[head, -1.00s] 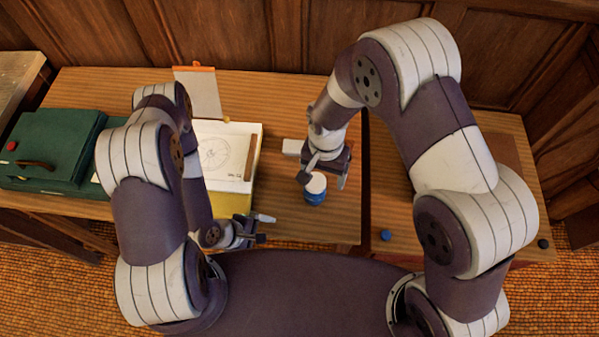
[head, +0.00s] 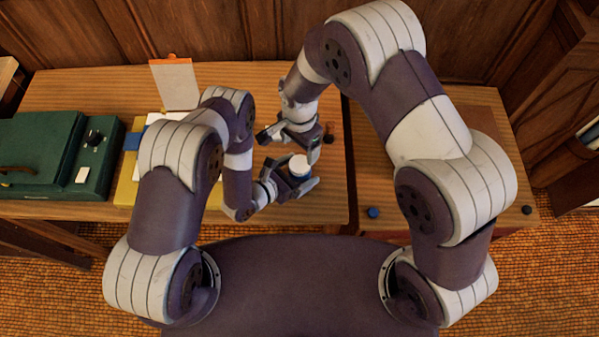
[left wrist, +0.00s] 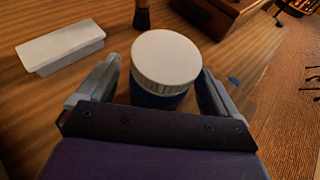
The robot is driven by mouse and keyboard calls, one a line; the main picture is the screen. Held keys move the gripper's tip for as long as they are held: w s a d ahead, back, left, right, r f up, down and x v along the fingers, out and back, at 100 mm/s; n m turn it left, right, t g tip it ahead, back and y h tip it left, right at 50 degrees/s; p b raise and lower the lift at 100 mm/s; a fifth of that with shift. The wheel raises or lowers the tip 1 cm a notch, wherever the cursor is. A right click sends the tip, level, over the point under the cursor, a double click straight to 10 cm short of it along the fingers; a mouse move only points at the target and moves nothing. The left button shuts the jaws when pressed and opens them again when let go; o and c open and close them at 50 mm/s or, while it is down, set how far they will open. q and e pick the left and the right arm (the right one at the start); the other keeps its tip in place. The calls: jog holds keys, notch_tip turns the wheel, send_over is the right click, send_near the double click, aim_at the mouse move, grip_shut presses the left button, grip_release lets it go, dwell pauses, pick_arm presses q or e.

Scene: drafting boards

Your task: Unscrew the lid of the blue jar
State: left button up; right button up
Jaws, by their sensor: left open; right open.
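The blue jar (left wrist: 160,97) stands upright on the wooden table with its white lid (left wrist: 166,60) on top. In the head view the lid (head: 299,163) shows between my two grippers. My left gripper (head: 297,182) is open, with one finger on each side of the jar body; I cannot tell whether they touch it. My right gripper (head: 296,141) is open just behind and above the jar, and it holds nothing. Much of the jar body is hidden by the left gripper in both views.
A white block (left wrist: 60,46) and a dark brush-like object (left wrist: 142,16) stand near the jar. A green case (head: 45,150) lies at the left. A blue knob-like piece (head: 373,212) lies on the table's right section. An orange-topped board (head: 174,83) stands at the back.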

pick_arm(q)
jog(key=shift+w+d+f, duration=0.1)
jog(key=shift+w+d, duration=0.2)
pick_arm(e)
jog(key=shift+w, duration=0.1)
pick_arm(q)
jog(key=shift+c, duration=0.3)
